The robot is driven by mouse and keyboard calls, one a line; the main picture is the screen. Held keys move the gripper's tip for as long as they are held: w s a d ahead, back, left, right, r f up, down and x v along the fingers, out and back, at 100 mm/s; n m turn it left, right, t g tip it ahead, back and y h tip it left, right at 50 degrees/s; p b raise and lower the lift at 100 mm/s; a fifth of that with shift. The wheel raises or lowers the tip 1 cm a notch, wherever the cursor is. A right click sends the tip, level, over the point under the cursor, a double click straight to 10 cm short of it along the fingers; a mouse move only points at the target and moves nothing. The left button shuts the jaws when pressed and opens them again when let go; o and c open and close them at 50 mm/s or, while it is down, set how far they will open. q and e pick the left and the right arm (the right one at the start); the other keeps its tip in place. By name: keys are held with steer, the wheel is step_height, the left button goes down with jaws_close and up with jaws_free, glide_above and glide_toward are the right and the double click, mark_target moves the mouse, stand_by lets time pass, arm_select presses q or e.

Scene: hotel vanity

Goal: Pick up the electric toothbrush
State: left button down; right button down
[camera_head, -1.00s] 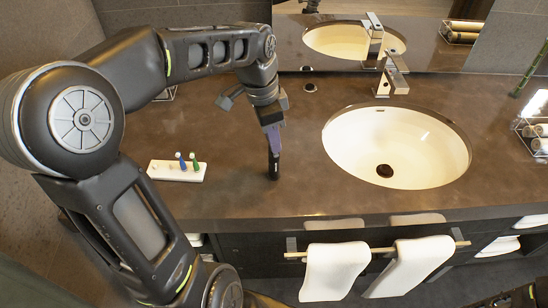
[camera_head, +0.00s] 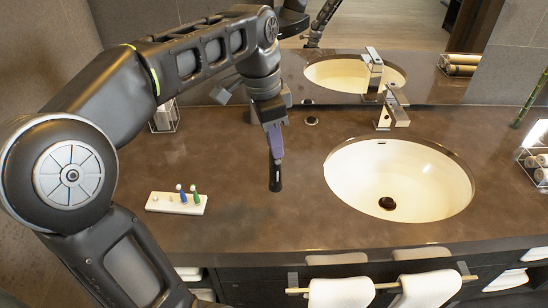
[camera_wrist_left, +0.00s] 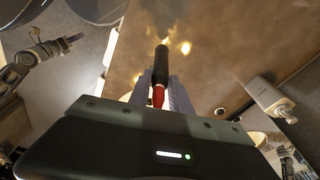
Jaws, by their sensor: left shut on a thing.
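The electric toothbrush (camera_head: 275,177) is a dark, slim handle hanging nearly upright below my left gripper (camera_head: 276,147) in the head view. The gripper's purple fingers are shut on its upper part. Its lower end appears clear of the brown counter. In the left wrist view the toothbrush (camera_wrist_left: 161,65) shows as a black body with a red part between the fingers (camera_wrist_left: 161,92). Part of it is hidden by the fingers.
A white holder (camera_head: 160,203) with small blue and green brushes lies left of the toothbrush. The sink (camera_head: 420,175) and faucet (camera_head: 392,108) are to the right. A clear box (camera_head: 165,118) stands behind. White towels (camera_head: 340,292) hang at the counter's front.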

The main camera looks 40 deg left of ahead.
arm_select(q)
steer(key=shift+r, duration=0.65)
